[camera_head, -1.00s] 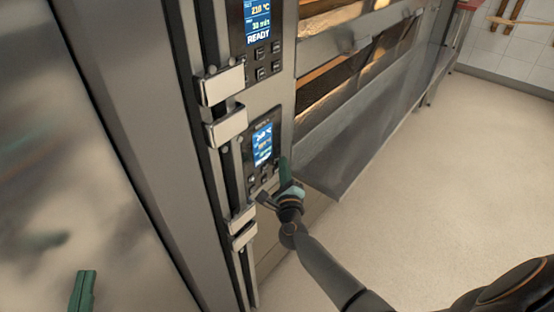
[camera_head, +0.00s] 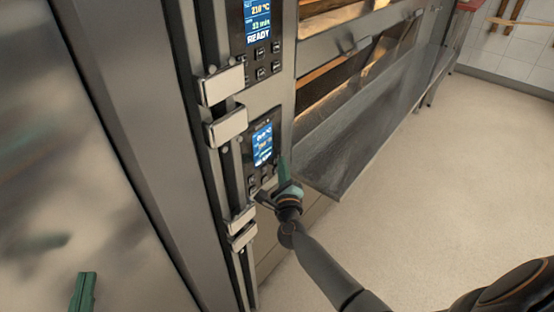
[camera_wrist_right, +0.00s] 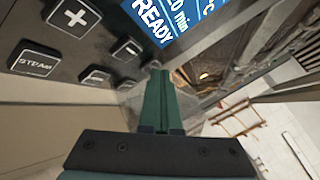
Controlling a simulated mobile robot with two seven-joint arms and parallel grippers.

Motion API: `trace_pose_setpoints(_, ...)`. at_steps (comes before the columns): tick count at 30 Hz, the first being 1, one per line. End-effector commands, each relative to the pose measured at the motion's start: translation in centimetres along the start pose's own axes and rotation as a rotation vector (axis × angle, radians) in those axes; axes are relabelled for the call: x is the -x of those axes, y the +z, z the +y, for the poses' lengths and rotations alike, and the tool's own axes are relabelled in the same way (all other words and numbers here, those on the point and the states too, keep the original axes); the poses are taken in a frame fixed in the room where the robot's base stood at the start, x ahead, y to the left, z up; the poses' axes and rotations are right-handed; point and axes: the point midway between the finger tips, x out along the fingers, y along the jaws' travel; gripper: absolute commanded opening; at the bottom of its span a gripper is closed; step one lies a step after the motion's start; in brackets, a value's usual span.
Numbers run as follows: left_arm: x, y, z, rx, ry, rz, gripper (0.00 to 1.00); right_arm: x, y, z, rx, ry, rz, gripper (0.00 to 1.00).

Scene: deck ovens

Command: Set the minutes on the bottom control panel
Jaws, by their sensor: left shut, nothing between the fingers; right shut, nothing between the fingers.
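The bottom control panel (camera_head: 250,166) is a dark plate with a lit blue screen (camera_head: 262,145) and small dark buttons below it. In the right wrist view the screen (camera_wrist_right: 170,18) reads READY, with part of a minutes line and °C showing. My left gripper (camera_head: 84,285) is shut at the bottom left.
An upper control panel (camera_head: 262,45) shows 210 °C and READY. Pale handle blocks (camera_head: 222,85) stick out left of the panels. Lit oven decks (camera_head: 335,80) and a metal ledge (camera_head: 350,150) lie to the right. The floor (camera_head: 440,190) at right is open.

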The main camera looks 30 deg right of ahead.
Motion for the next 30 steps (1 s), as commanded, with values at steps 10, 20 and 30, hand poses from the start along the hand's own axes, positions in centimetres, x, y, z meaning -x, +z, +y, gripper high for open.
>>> trace_pose_setpoints(10, -0.09, -0.48, -0.09, 0.0, 0.0, 0.0, 0.0, 0.9, -0.56, -0.72, 0.001, 0.0, -0.001, 0.0)
trace_pose_setpoints(20, -0.07, -0.41, -0.08, 0.0, 0.0, 0.0, 0.0, 0.91, -0.58, -0.66, 0.0, 0.001, -0.001, 0.0)
trace_pose_setpoints(30, -0.01, -0.07, -0.01, 0.0, 0.0, 0.0, 0.0, 0.51, -0.35, -0.25, -0.001, 0.001, -0.001, 0.0)
